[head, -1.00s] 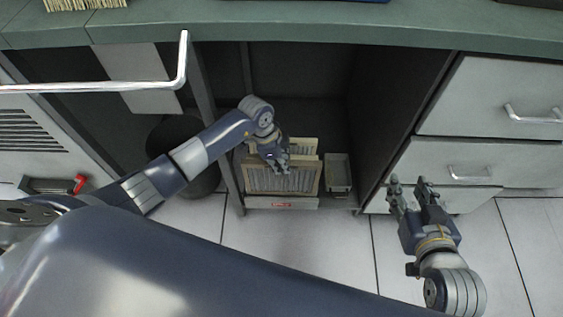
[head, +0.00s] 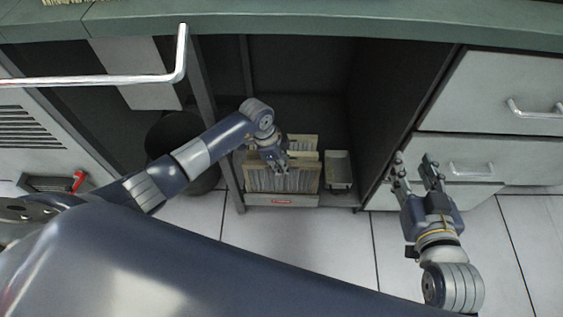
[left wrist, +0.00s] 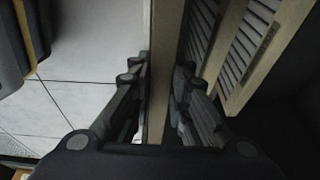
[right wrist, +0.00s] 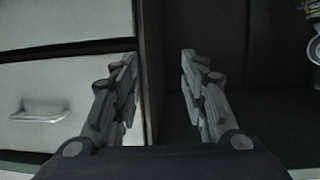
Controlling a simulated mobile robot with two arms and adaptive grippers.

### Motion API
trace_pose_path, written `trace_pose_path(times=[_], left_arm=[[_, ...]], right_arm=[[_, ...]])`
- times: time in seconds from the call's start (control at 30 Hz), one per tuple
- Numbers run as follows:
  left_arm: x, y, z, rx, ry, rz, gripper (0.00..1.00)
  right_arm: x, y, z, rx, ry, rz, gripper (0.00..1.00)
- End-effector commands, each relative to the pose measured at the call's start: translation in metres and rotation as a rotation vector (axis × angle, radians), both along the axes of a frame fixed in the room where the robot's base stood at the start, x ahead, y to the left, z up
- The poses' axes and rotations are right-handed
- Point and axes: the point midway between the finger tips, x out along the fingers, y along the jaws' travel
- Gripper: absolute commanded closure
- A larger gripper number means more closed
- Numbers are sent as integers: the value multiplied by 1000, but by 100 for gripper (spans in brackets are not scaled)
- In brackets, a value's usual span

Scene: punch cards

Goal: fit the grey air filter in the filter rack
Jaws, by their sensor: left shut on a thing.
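The grey air filter (head: 262,180), pleated in a tan frame, stands roughly upright at the front of the low open bay. My left gripper (head: 280,166) is shut on its top edge; the left wrist view shows the tan frame (left wrist: 165,60) between the fingers. The filter rack (head: 250,200), with a red label on its front, is right below the filter. The filter's lower edge is hidden behind the rack's front, so I cannot tell whether it is fully seated. My right gripper (head: 414,160) is open and empty in front of the drawers.
More tan-framed filters (head: 303,142) stand behind the held one. A small grey tray (head: 339,170) lies to the right of it. A dark round bin (head: 182,150) is left of the bay. The green countertop (head: 310,24) overhangs above; drawers (head: 490,100) stand right.

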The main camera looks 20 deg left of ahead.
Motion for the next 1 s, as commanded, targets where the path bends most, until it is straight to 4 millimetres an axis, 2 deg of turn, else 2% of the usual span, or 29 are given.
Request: trace_pose_path(times=[0.67,1.0], left_arm=[[0,0,-6,0,0,0,100],[0,0,-15,0,0,0,100]], right_arm=[[2,3,6,14,-37,2,60],[5,5,18,30,-100,5,60]])
